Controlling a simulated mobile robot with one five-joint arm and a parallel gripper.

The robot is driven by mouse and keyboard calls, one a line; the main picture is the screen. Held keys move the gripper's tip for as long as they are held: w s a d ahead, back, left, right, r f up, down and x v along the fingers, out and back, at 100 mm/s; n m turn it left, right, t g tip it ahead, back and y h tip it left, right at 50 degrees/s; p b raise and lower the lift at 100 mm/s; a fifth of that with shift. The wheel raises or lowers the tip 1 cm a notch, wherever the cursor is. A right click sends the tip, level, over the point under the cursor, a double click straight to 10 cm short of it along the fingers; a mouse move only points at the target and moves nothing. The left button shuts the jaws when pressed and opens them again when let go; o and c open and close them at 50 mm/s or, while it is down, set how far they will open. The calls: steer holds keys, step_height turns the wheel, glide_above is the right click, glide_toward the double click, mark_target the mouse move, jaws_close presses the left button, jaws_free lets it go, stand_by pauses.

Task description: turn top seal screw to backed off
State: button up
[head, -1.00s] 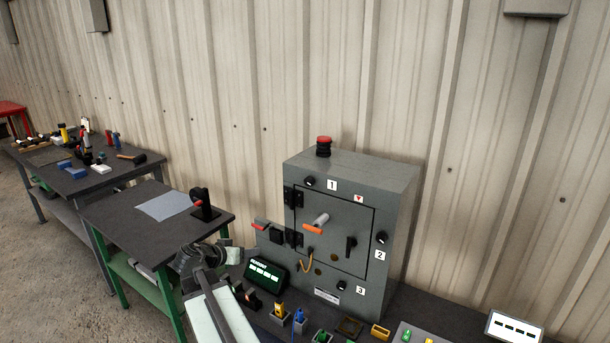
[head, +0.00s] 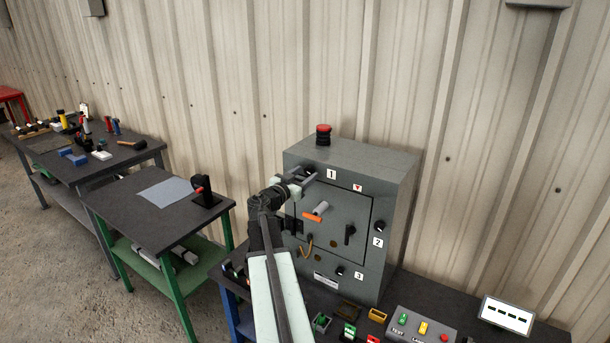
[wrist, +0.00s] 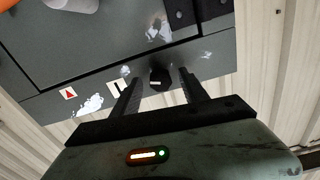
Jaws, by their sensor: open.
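The top seal screw (wrist: 160,77) is a round black knob with a pale mark, on the grey enclosure's (head: 385,215) front face beside the label 1 (head: 331,174). In the wrist view it sits between the two fingers of my gripper (wrist: 161,82), with a visible gap on each side. My gripper is open and empty. In the head view my gripper (head: 308,175) is at the upper left of the enclosure front and mostly covers the screw. I cannot tell how deep the fingers reach around it.
The enclosure door carries an orange-tipped handle (head: 316,213) and a black latch (head: 349,234) below my gripper. Screws 2 (head: 379,227) and 3 (head: 340,271) are on the right and bottom. A red button (head: 323,133) stands on top. The corrugated wall (head: 480,150) is behind.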

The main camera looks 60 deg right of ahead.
steer(key=shift+d, duration=0.4)
jaws_close()
steer(key=shift+a+n, duration=0.1)
steer(key=shift+n, duration=0.2)
steer(key=n, duration=0.4)
steer(key=shift+s+n, duration=0.1)
steer(key=shift+n, duration=0.2)
steer(key=n, duration=0.5)
steer(key=shift+s, duration=0.1)
steer(key=n, duration=0.5)
steer(key=shift+n, duration=0.4)
steer(key=n, duration=0.5)
steer(key=shift+r+n, duration=0.15)
steer(key=shift+n, duration=0.15)
